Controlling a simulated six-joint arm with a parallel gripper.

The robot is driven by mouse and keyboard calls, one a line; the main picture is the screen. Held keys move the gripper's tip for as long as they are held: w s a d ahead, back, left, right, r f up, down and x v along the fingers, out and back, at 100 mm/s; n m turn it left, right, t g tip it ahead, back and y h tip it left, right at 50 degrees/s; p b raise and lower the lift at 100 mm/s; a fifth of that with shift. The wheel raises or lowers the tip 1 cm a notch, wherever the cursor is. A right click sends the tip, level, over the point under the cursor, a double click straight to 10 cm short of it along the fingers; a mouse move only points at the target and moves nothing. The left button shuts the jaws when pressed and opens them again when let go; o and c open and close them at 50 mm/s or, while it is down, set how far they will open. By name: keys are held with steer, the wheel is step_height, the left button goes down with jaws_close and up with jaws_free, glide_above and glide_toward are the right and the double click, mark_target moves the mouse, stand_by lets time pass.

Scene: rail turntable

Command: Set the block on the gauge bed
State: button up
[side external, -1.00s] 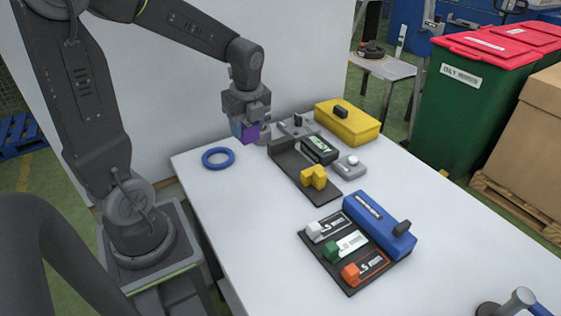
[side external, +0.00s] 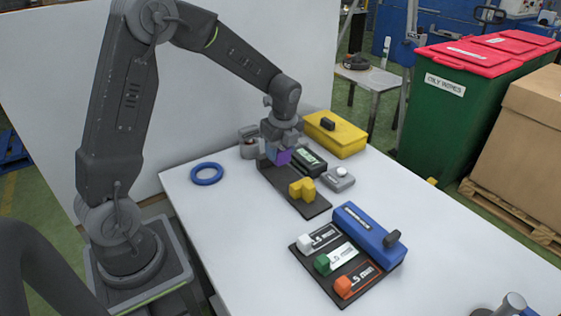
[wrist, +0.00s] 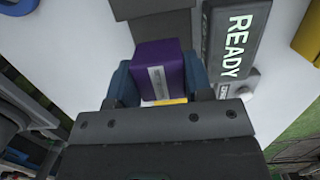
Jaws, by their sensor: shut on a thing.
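My gripper (side external: 277,157) is shut on the purple block (side external: 284,157). The block also shows between the blue-grey fingers in the wrist view (wrist: 160,72), with a pale label strip on its face and a bit of yellow at its lower edge. The dark gauge bed (side external: 312,209) is a long plate with a yellow stepped piece (side external: 302,189) on it. My gripper and the block are over the bed's far end; whether the block touches the bed is hidden. The gauge's display (wrist: 237,45) beside the bed reads READY in the wrist view.
A grey unit with a white button (side external: 340,176) stands right of the bed. A yellow case (side external: 336,135) is behind it. A blue ring (side external: 207,173) lies at left. A blue box (side external: 368,236) and a dark board with white, green and orange pieces (side external: 325,263) stand in front.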

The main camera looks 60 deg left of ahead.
mark_target(281, 162)
steer(key=shift+d+f, duration=0.1)
steer(key=shift+f, duration=1.95)
steer(key=shift+f, duration=0.15)
steer(key=o, duration=1.1)
